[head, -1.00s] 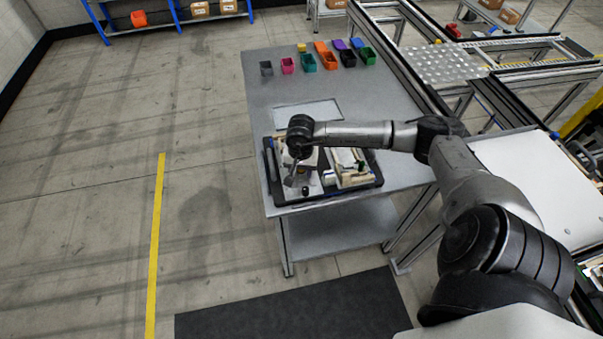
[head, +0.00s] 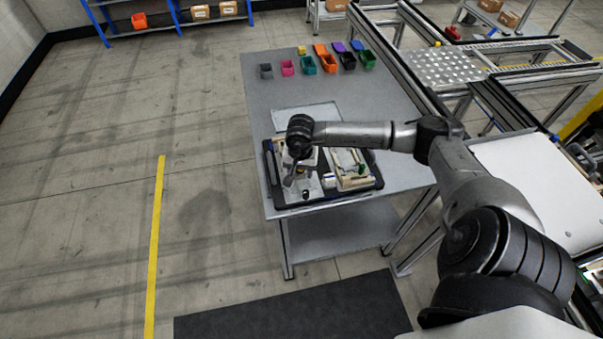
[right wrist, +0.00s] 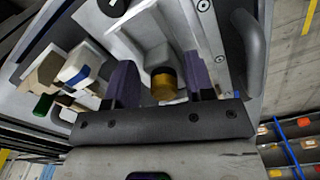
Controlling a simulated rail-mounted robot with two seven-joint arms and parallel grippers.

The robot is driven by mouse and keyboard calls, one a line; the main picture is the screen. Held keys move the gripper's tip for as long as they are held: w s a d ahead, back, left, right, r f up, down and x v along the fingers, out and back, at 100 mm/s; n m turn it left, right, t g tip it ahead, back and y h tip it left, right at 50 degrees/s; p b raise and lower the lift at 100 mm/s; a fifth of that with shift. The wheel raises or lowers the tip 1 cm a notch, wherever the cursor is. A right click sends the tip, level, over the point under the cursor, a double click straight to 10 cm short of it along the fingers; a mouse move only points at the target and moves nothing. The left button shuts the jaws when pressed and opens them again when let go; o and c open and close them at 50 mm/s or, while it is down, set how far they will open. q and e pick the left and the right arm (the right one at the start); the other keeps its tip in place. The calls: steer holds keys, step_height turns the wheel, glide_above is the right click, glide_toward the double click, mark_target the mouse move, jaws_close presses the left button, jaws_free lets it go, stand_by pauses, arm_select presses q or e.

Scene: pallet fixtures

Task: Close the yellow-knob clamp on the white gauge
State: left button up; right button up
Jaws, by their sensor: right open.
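The yellow knob (right wrist: 163,84) of the clamp shows in the right wrist view, a short cylinder with a dark top. My right gripper (right wrist: 160,88) is open, with one dark finger on each side of the knob. Gaps show between the knob and both fingers. A white angled body (right wrist: 146,38), which looks like the gauge, lies just behind the knob. The clamp's arm and any contact with the gauge are hidden. In the head view my right gripper (head: 288,182) is over the left half of the black tray (head: 349,190), and the knob cannot be made out.
A light-coloured fixture (head: 349,168) with a white-and-blue block (right wrist: 79,69) sits beside the gripper in the tray. The tray lies at the near edge of the grey table (head: 385,170). Small coloured bins (head: 329,63) line the far edge. The table's middle is mostly clear.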

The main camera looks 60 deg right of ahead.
steer(key=shift+r+p, duration=0.65)
steer(key=shift+r, duration=0.65)
steer(key=shift+r+p, duration=1.3)
steer(key=shift+r, duration=1.3)
